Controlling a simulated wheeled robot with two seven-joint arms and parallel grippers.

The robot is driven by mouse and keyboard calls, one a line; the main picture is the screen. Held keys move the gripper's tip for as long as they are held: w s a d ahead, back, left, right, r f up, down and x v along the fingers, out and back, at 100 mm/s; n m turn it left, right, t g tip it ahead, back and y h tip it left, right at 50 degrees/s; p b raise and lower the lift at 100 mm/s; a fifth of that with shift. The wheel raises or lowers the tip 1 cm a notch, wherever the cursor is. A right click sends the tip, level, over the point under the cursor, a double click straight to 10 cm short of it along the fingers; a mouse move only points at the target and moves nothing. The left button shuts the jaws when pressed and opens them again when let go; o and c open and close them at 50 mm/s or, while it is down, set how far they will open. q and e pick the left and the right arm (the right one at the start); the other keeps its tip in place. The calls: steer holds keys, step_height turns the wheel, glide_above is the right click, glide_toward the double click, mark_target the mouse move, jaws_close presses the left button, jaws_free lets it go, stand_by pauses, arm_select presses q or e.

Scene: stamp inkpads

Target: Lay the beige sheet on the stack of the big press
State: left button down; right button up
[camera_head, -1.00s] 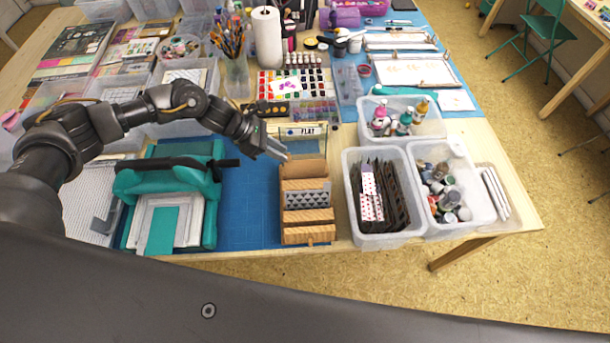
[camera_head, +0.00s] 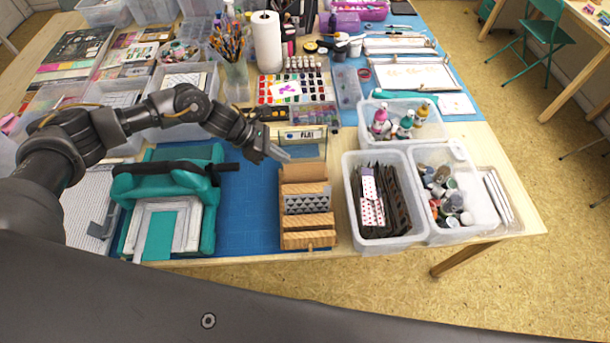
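The big press (camera_head: 205,222) is a teal machine with a dark handle bar at the left front of the table. Its stack (camera_head: 193,222) is a pale layered bed with a teal sheet (camera_head: 160,237) on it. A wooden rack (camera_head: 307,240) stands to its right with upright sheets in its slots. A plain tan sheet, seemingly the beige sheet (camera_head: 304,173), stands at the rack's back, behind a grey patterned one. My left gripper (camera_head: 284,157) is just above and left of the rack's back end, close to the beige sheet. Its finger gap is too small to judge. My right gripper is not in view.
A sign (camera_head: 301,135) stands behind the rack. Clear bins with dark sleeves (camera_head: 383,241) and small jars (camera_head: 460,236) stand to the rack's right. Brushes in a cup (camera_head: 237,82) and paints (camera_head: 292,90) are behind. Blue mat (camera_head: 250,205) is bare between press and rack.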

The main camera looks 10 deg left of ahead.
arm_select(q)
step_height(320, 180, up, 7)
steer(key=w+p, duration=0.1)
steer(key=shift+a+p, duration=0.15)
steer(key=shift+p, duration=0.25)
steer(key=shift+w+r, duration=0.1)
